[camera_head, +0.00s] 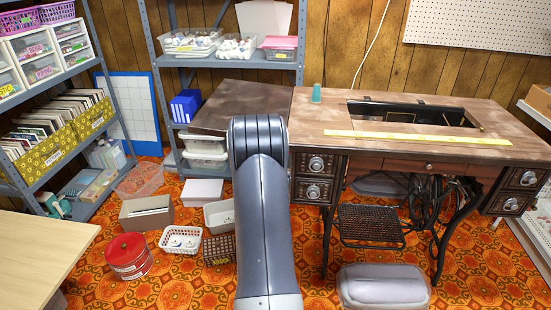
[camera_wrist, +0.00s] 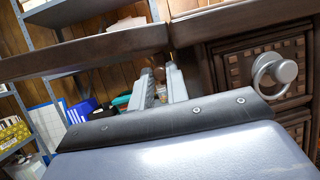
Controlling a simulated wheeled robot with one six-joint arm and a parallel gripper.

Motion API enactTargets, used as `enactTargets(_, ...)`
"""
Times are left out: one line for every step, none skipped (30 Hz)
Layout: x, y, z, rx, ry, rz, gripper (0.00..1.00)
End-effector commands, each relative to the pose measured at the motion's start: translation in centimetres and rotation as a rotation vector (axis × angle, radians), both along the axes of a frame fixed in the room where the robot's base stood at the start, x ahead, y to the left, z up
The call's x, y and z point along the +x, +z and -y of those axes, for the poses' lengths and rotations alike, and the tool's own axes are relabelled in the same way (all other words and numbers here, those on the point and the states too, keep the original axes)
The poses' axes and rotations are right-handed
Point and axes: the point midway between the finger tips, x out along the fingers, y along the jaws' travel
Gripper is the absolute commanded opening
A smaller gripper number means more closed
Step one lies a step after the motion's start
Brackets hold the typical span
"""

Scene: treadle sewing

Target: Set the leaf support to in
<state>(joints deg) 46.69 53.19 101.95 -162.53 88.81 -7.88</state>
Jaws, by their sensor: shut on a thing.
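The sewing table (camera_head: 330,120) stands at the right in the head view, with its leaf (camera_head: 240,95) spread out level at its left end. My gripper (camera_wrist: 160,76) shows in the wrist view under the leaf's edge (camera_wrist: 85,52), left of the table's drawer front. Its two grey fingers are close together and shut on a small part between their tips, the leaf support (camera_wrist: 159,74). Little of the support shows, so how far it is swung out is hard to tell. In the head view my arm hides the gripper and the support.
A drawer with a round metal knob (camera_wrist: 275,72) is close right of the fingers. A yellow ruler (camera_head: 420,138) and a green spool (camera_head: 316,95) lie on the tabletop. Baskets, boxes and a red tin (camera_head: 128,256) stand on the floor at left. A grey shelf rack (camera_head: 160,60) stands behind.

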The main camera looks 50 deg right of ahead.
Motion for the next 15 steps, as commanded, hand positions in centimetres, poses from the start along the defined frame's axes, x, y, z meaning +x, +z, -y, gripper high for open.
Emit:
enactTargets(0.01, 0.05, 0.06, 0.0, -0.001, 0.002, 0.0)
enactTargets(0.01, 0.05, 0.06, 0.0, -0.001, 0.002, 0.0)
enactTargets(0.02, 0.06, 0.06, 0.0, -0.001, 0.002, 0.0)
enactTargets(0.02, 0.06, 0.06, 0.0, -0.001, 0.002, 0.0)
enactTargets(0.02, 0.06, 0.06, 0.0, -0.001, 0.002, 0.0)
enactTargets(0.02, 0.07, 0.06, 0.0, -0.001, 0.002, 0.0)
enactTargets(0.02, 0.07, 0.07, 0.0, -0.001, 0.002, 0.16)
enactTargets(0.02, 0.07, 0.07, 0.0, -0.001, 0.002, 0.19)
enactTargets(0.02, 0.07, 0.06, 0.0, -0.001, 0.002, 0.22)
enactTargets(0.02, 0.07, 0.06, 0.0, -0.001, 0.002, 0.24)
enactTargets(0.02, 0.07, 0.05, 0.0, -0.001, 0.002, 0.27)
enactTargets(0.02, 0.06, 0.04, 0.0, -0.001, 0.002, 0.3)
enactTargets(0.02, 0.06, 0.04, 0.0, -0.001, 0.002, 0.33)
enactTargets(0.02, 0.05, 0.04, 0.0, -0.001, 0.002, 0.35)
enactTargets(0.02, 0.05, 0.04, -0.001, -0.001, 0.001, 0.37)
